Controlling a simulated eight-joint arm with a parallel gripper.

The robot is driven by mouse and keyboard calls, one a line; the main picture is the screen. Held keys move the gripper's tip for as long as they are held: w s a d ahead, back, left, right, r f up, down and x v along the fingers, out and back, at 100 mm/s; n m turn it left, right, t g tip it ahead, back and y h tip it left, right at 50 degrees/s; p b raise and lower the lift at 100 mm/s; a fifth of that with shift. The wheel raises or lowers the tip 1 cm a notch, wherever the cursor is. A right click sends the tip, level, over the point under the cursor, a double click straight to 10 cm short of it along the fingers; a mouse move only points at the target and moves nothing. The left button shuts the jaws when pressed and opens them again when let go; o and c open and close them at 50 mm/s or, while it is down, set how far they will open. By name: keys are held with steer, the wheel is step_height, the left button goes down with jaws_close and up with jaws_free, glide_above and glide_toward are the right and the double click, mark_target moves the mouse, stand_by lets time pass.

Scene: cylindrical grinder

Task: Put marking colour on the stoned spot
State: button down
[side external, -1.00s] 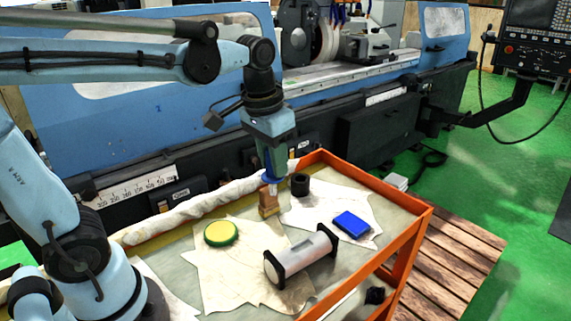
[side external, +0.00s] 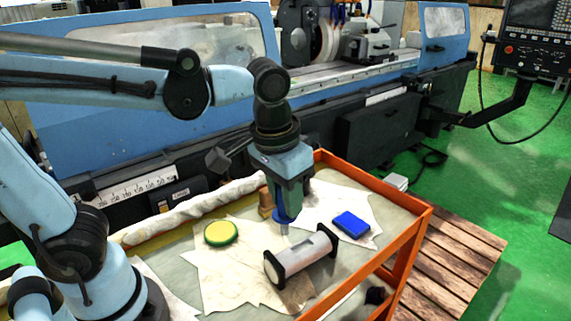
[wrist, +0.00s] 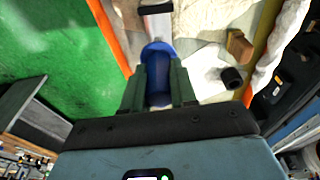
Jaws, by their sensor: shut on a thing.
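In the wrist view, the green fingers of my gripper (wrist: 158,82) clasp the blue tool (wrist: 158,50), whose wide round flange shows. The pale cylinder (side external: 300,255) lies on its side between black end supports on a cloth. The tool tip appears just behind it in the side view; I cannot tell its height or any contact. In the wrist view, the flange partly covers the cylinder (wrist: 158,27). I cannot make out a stoned spot clearly.
A yellow-green round tin (side external: 221,232) and a blue box (side external: 351,225) lie on cloths. A wooden block (wrist: 239,46) and a black cup (wrist: 231,77) stand near the rolled cloth. The cart's orange rim (side external: 402,249) borders the right side.

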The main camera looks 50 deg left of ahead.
mark_target(288, 226)
steer(key=shift+f, duration=0.1)
steer(key=shift+f, duration=2.5)
steer(key=shift+f, duration=0.4)
steer(key=shift+d, duration=0.3)
steer(key=shift+a, duration=0.2)
steer(key=shift+a, duration=0.45)
steer(key=shift+d, duration=0.65)
